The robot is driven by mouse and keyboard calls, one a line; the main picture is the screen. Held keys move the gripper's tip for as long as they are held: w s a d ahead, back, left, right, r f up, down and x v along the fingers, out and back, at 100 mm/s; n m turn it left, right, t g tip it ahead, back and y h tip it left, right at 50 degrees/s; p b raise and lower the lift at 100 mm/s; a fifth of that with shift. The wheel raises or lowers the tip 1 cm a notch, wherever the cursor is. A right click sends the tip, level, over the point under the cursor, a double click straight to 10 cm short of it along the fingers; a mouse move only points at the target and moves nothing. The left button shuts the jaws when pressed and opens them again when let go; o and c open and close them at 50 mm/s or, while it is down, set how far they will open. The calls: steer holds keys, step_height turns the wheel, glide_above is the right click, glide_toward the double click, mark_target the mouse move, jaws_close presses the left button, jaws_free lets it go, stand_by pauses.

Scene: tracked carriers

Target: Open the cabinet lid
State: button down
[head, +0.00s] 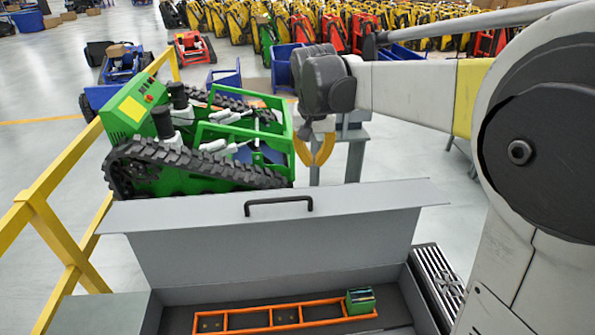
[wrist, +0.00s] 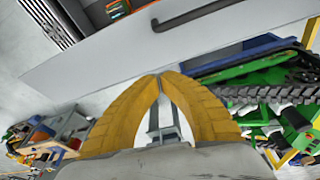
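The grey cabinet lid (head: 270,240) stands raised in the head view, tilted up at the back of the cabinet (head: 405,300). Its black bar handle (head: 278,203) is near the lid's upper edge. The open cabinet shows an orange frame (head: 270,317) and a small green box (head: 361,300) inside. My gripper (head: 316,162) hangs beyond the lid's upper edge, apart from the handle. In the wrist view its yellow fingertips (wrist: 161,77) meet with nothing between them. The lid (wrist: 110,60) and handle (wrist: 205,14) also show there, above the fingertips.
A green tracked carrier (head: 200,145) stands close behind the lid at left. A yellow railing (head: 50,215) runs along the left. A grey stand (head: 352,150) is behind my gripper. Rows of yellow and red carriers fill the far background. Floor at right of the stand looks clear.

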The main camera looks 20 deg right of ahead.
steer(key=p, duration=0.1)
glide_toward(314, 191)
steer(key=x, duration=0.5)
steer(key=s, duration=0.1)
steer(key=s+a+p, duration=0.1)
steer(key=s, duration=0.2)
steer(key=shift+a+r, duration=0.1)
steer(key=shift+a, duration=0.3)
steer(key=shift+w, duration=0.15)
steer(key=shift+s, duration=0.45)
steer(key=s+a+f+t+b, duration=0.1)
steer(key=s+t, duration=0.1)
steer(key=s, duration=0.4)
steer(key=s+a+f+t+b, duration=0.1)
steer(key=s+f+t, duration=0.1)
steer(key=s, duration=0.5)
steer(key=shift+s+a+f+h, duration=0.2)
steer(key=shift+a+f+h, duration=0.15)
steer(key=shift+h, duration=0.05)
